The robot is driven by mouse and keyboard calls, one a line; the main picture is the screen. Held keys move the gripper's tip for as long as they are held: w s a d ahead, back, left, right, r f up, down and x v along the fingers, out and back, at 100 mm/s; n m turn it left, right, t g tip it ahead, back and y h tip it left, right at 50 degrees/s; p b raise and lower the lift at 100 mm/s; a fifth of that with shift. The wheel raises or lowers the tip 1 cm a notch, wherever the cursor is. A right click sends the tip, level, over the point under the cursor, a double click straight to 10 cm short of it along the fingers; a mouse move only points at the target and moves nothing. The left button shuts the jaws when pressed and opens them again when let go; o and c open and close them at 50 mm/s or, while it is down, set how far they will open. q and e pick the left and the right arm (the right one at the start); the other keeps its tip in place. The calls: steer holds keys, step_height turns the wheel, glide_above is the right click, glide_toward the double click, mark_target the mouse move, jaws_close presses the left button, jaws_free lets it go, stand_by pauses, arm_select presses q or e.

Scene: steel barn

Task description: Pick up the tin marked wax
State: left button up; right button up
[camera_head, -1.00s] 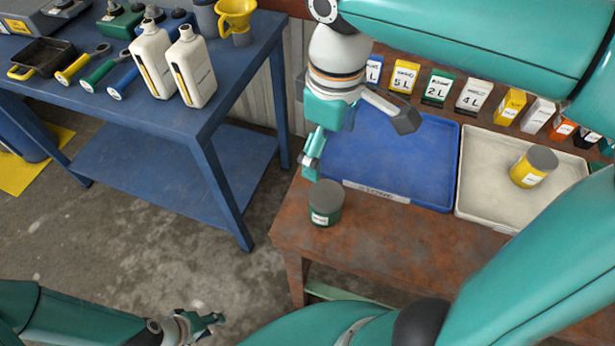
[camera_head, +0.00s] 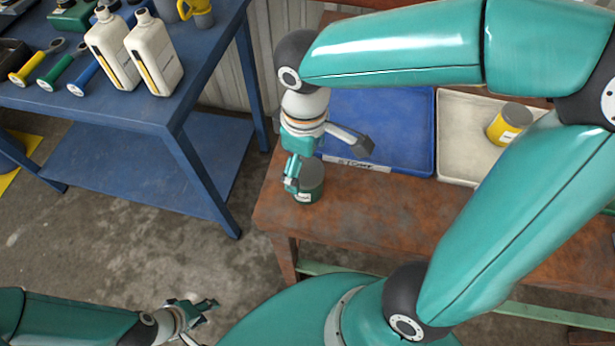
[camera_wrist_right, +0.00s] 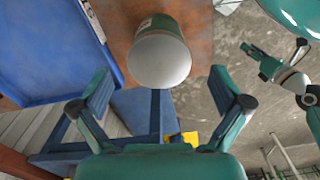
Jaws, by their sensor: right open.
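A green tin with a grey lid (camera_head: 312,178) stands upright on the brown bench, near its left end. Its label is too small to read in the head view. My right gripper (camera_head: 292,182) hangs just left of it, partly in front of it. In the right wrist view the tin (camera_wrist_right: 160,58) shows ahead between the two spread fingers of my right gripper (camera_wrist_right: 160,88), with no finger closed on it. A yellow tin with a grey lid (camera_head: 508,124) lies or leans in the pale tray. My left gripper (camera_head: 203,308) is low over the floor, away from both tins; its jaw opening is unclear.
A blue tray (camera_head: 385,125) and a pale tray (camera_head: 452,172) sit at the back of the brown bench (camera_head: 375,210). The bench front is clear.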

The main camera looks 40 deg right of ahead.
mark_target(306, 170)
step_height(306, 170, down, 4)
steer(key=shift+f, duration=0.15)
steer(key=shift+c, duration=0.3)
steer(key=c, duration=1.4)
